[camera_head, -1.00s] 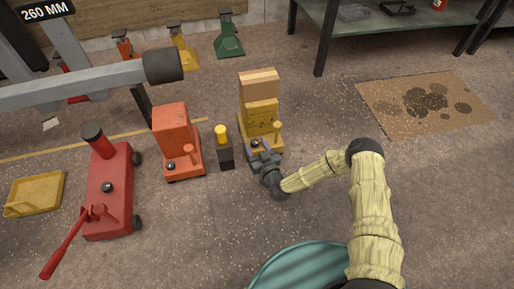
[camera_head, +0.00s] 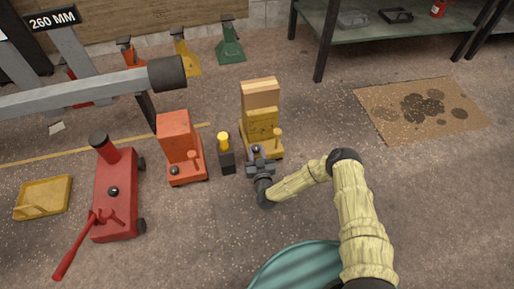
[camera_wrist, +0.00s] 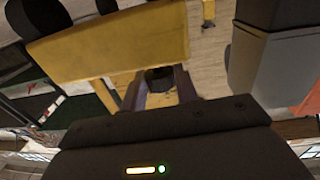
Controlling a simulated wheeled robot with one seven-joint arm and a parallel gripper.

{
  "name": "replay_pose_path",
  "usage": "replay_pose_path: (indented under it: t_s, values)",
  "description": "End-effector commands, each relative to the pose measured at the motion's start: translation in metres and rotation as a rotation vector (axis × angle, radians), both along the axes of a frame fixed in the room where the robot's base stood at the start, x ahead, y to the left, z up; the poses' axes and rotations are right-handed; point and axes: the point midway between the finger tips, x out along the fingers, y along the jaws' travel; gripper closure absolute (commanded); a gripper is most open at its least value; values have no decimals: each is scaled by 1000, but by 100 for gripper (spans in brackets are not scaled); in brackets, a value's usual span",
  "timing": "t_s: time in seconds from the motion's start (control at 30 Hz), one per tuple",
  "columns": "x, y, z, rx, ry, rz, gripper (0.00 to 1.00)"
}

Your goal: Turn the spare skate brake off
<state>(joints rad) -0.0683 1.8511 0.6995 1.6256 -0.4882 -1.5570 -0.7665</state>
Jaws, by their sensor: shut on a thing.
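The yellow skate (camera_head: 262,127) stands mid-floor with wooden blocks (camera_head: 260,94) on top and a short upright peg (camera_head: 277,137) at its front right. The orange skate (camera_head: 176,135) stands to its left, with a dark round knob (camera_head: 173,171) and a peg on its low front. My gripper (camera_head: 257,153) is at the front left of the yellow skate. In the wrist view its fingers (camera_wrist: 160,88) are shut on a dark round knob (camera_wrist: 160,78) on the yellow base. The gripper mostly hides this knob in the head view. No brake marking is readable.
A dark post with a yellow cap (camera_head: 224,149) stands close left of my gripper. A red jack (camera_head: 115,190) and yellow tray (camera_head: 44,197) are farther left. A stained brown mat (camera_head: 375,105) lies right. The floor between is clear.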

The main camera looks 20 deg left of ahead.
Motion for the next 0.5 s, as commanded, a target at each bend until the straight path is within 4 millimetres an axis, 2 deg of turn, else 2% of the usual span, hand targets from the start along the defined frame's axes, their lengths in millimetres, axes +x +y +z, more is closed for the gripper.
replay_pose_path:
  t_s: [0.03, 0.23, 0.5]
  values:
    - [-1, 1, 5, -2, 0, -34, 93]
    - [-2, 2, 2, -2, 0, -151, 93]
    - [-2, 2, 0, -1, -2, -170, 93]
